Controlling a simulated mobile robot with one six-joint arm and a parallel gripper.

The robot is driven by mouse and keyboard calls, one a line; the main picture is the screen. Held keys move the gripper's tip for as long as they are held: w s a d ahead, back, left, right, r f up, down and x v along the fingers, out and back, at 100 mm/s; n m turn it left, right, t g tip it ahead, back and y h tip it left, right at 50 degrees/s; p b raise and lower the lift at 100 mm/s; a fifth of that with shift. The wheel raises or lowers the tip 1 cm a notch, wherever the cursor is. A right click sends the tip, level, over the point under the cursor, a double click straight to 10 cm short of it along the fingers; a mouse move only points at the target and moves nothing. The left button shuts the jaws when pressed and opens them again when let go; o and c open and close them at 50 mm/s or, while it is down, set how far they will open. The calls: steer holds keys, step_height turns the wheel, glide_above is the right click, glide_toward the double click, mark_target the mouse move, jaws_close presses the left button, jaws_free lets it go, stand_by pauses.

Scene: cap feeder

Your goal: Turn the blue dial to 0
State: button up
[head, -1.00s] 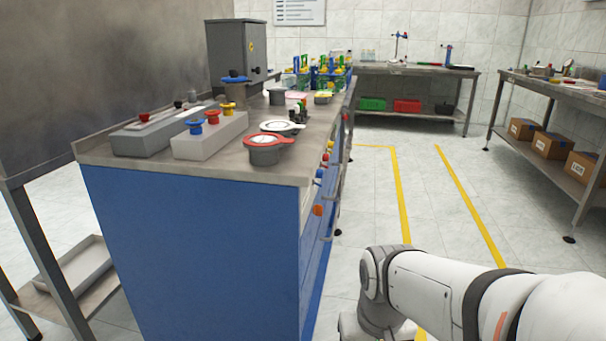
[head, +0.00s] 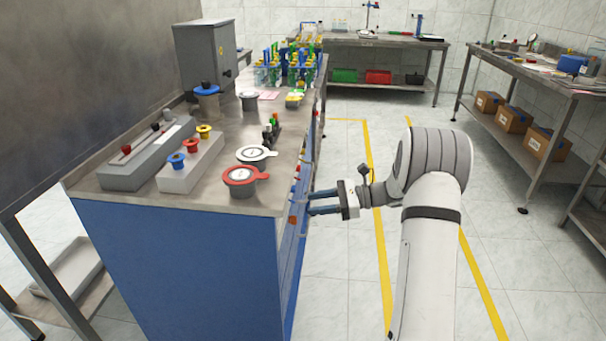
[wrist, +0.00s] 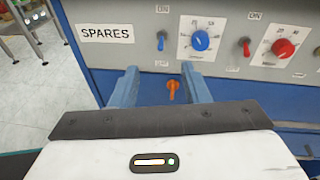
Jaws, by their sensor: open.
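The dial cannot be made out clearly in the head view.
An orange knob (wrist: 173,88) shows between my fingers. A blue toggle (wrist: 161,41), a red toggle (wrist: 244,46) and a red dial (wrist: 284,47) flank the blue dial. A SPARES label (wrist: 106,33) is at left. The worktop (head: 125,200) overhangs nearby; the aisle floor (head: 345,260) is clear.

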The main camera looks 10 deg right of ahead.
mark_target(293, 189)
steer(key=w+d+m+t+y+p, duration=0.1)
steer(key=w+d+m+t, duration=0.1)
steer(key=w+d, duration=0.15)
steer(key=b+x, duration=0.1)
steer(key=x, duration=0.6)
steer(key=shift+r+t, duration=0.3)
steer(key=shift+r, duration=0.2)
steer(key=shift+w+a, duration=0.1)
steer(key=shift+a, duration=0.05)
jaws_close()
